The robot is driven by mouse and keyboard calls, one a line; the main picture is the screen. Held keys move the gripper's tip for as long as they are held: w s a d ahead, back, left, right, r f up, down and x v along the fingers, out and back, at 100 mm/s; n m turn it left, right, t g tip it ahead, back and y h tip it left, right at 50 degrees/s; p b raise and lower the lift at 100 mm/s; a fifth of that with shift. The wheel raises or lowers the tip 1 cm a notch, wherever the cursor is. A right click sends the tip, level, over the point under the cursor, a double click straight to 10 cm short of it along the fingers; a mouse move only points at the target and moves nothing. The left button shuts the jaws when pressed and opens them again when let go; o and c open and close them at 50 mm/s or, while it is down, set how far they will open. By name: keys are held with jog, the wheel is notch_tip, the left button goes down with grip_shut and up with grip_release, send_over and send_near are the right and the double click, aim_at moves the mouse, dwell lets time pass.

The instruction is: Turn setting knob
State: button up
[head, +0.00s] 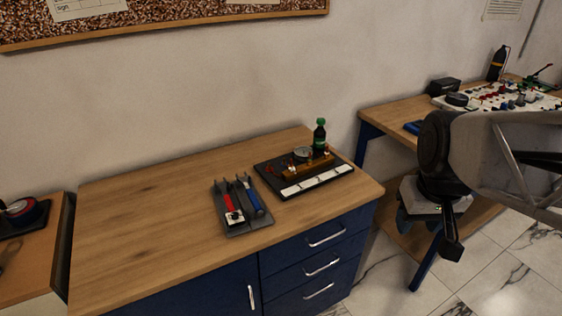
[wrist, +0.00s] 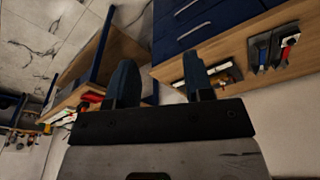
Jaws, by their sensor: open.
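The gauge rig sits on a dark base plate (head: 270,188) near the back right of the wooden workbench. It has a brass body (head: 308,163), a round gauge (head: 302,153) and a white strip along its front. A black and green bottle-shaped part (head: 320,137) stands upright at its back. The setting knob is too small to tell apart. My gripper (head: 428,222) is open and empty, to the right of the workbench, well apart from the rig. In the wrist view my gripper (wrist: 160,80) shows two spread fingers, and the right one partly hides the rig (wrist: 222,76).
A grey tray (head: 235,229) with red- and blue-handled tools lies left of the rig. The bench's left part is clear. A second bench (head: 394,112) with a white panel (head: 490,97) stands at right, near my arm. Blue drawers (head: 320,260) are below the workbench top.

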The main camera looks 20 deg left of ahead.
jog(key=w+a+f+n, duration=0.1)
jog(key=w+a+n, duration=0.2)
jog(key=w+a, duration=0.55)
jog(key=n+g, duration=0.2)
jog(key=n, duration=0.6)
send_over(235, 214)
jog(key=f, duration=1.2)
jog(key=shift+w+d, duration=0.2)
jog(key=shift+d, duration=0.05)
jog(key=shift+s+a+f+n, duration=0.1)
jog(key=shift+a+f+n, duration=0.15)
jog(key=shift+a+n, duration=0.05)
jog(key=shift+f, duration=0.1)
jog(key=shift+f, duration=3.75)
